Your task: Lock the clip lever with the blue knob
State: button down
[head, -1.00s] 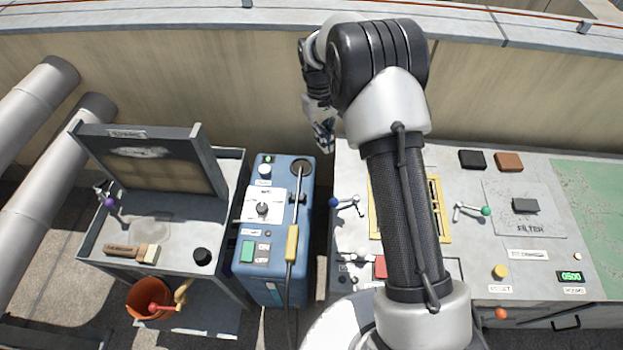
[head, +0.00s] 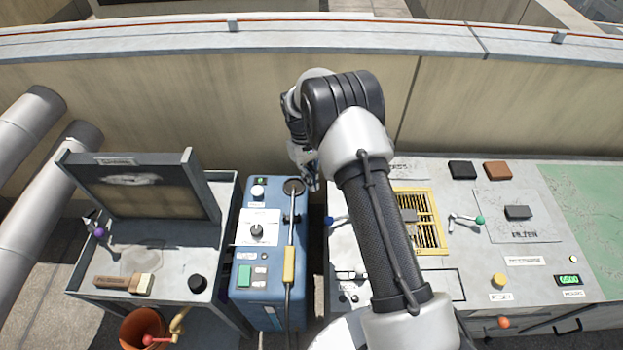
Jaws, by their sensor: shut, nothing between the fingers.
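The clip lever with the blue knob (head: 329,221) is at the left edge of the grey bench, left of the yellow-framed grille (head: 435,243). My arm hides most of its metal lever, so I cannot tell its exact position. A second clip lever with a green knob (head: 480,221) is on the grille's right side. My gripper (head: 312,184) points down, shut and empty, above and behind the blue knob and apart from it, near the gap between the blue machine and the bench.
The blue machine (head: 262,277) with a yellow-handled wand (head: 289,264) stands left of the bench. A grey tray table (head: 170,268) with a raised lid (head: 140,190) is further left. Dark and brown blocks (head: 497,171) lie at the bench's back. A wall runs behind.

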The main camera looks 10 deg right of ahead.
jog(key=s+d+f+b, duration=0.2)
jog(key=s+f, duration=0.3)
jog(key=f, duration=0.1)
jog(key=shift+f, duration=0.25)
dwell(0.3)
jog(key=shift+s+a+n, duration=0.15)
jog(key=shift+s+n, duration=0.1)
jog(key=shift+n, duration=0.15)
